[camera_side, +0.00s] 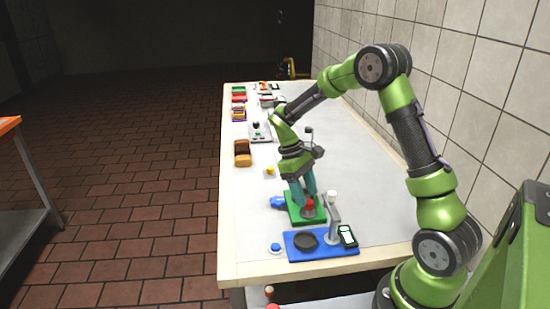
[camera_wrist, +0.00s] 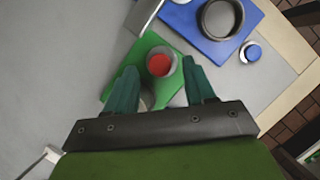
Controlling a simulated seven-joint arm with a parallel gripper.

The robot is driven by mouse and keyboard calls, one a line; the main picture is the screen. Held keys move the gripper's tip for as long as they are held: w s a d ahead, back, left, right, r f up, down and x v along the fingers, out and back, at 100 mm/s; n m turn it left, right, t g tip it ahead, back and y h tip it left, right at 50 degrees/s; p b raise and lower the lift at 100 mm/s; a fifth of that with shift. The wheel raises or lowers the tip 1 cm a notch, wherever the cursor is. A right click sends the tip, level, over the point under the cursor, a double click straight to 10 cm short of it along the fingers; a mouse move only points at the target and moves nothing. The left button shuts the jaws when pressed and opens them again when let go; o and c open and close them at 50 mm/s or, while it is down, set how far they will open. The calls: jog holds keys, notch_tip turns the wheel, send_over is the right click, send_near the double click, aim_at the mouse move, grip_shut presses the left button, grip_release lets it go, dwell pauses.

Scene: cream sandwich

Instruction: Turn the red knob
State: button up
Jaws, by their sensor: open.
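The red knob (camera_side: 309,204) stands on a green board (camera_side: 291,216) near the front of the table. In the wrist view the red knob (camera_wrist: 158,65) shows as a red disc inside a grey round rim on the green board (camera_wrist: 150,42). My gripper (camera_side: 305,190) points down over the green board with its teal fingers apart. In the wrist view my gripper (camera_wrist: 161,78) is open and empty, with one finger to each side of the knob. I cannot tell whether a finger touches it.
A brown loaf-like item (camera_side: 242,152) lies further back. The tiled wall (camera_side: 470,60) is at right.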

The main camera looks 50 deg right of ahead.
jog(key=shift+x, duration=1)
grip_shut()
jog(key=m+y, duration=0.1)
jog(key=m, duration=0.3)
jog(key=shift+d+m+y, duration=0.15)
jog(key=shift+m+y, duration=0.25)
grip_release()
